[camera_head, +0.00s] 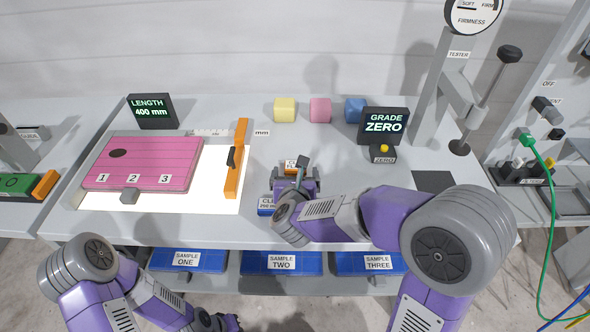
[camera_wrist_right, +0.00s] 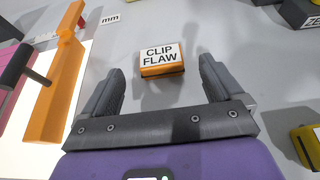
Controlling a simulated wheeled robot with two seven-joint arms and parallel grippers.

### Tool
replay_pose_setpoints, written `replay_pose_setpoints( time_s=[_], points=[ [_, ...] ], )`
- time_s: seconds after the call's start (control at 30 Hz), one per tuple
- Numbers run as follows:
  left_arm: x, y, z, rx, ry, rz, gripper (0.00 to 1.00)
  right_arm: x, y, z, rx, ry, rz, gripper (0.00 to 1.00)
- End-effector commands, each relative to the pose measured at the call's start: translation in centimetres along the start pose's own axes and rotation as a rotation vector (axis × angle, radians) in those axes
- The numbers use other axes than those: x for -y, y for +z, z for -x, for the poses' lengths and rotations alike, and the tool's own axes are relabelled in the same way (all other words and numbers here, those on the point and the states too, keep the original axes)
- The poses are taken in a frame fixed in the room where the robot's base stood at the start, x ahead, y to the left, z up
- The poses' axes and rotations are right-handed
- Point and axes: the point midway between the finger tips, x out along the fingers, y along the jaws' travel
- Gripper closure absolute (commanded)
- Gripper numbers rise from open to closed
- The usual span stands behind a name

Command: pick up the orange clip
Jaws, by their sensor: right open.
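The orange clip (camera_wrist_right: 162,71) is a small block with a white "CLIP FLAW" label, lying on the grey table. In the head view the clip (camera_head: 291,163) is mostly hidden by my right gripper. My right gripper (camera_wrist_right: 160,88) is open and empty, its two dark fingers pointing toward the clip. In the wrist view the clip sits between and slightly beyond the fingertips; contact cannot be seen. My left gripper (camera_head: 229,322) is low at the bottom edge of the head view, in front of the table, and its jaws are too small to read.
An orange slider (camera_head: 233,180) with a dark handle stands left of the clip, beside a pink panel (camera_head: 140,165) on a lit plate. Yellow, pink and blue cubes sit behind. A zero button box (camera_head: 383,155) is to the right.

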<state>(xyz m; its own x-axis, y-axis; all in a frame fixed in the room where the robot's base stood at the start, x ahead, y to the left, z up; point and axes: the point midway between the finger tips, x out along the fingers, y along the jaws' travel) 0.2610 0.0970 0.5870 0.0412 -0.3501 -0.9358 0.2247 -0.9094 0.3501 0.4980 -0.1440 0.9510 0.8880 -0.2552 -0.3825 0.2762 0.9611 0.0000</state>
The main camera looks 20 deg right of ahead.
Motion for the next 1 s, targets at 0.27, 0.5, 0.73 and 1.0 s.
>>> replay_pose_setpoints(
  time_s=[0.27,0.5,0.73,1.0],
  points=[
    [0.3,-0.1,-0.7,0.000,0.000,0.000,1.00,0.1,-0.1,-3.9,-0.001,-0.003,0.000,0.06],
    [0.3,-0.1,-0.9,0.000,0.000,0.000,1.00,0.1,0.0,-5.6,0.000,-0.001,0.000,0.06],
    [0.3,-0.1,-0.9,0.000,0.000,0.000,1.00,0.0,0.0,-5.6,0.000,0.000,0.000,0.16],
    [0.3,-0.1,-0.9,0.000,0.000,0.000,1.00,0.0,0.0,-5.6,0.000,0.000,0.000,0.57]
  ],
)
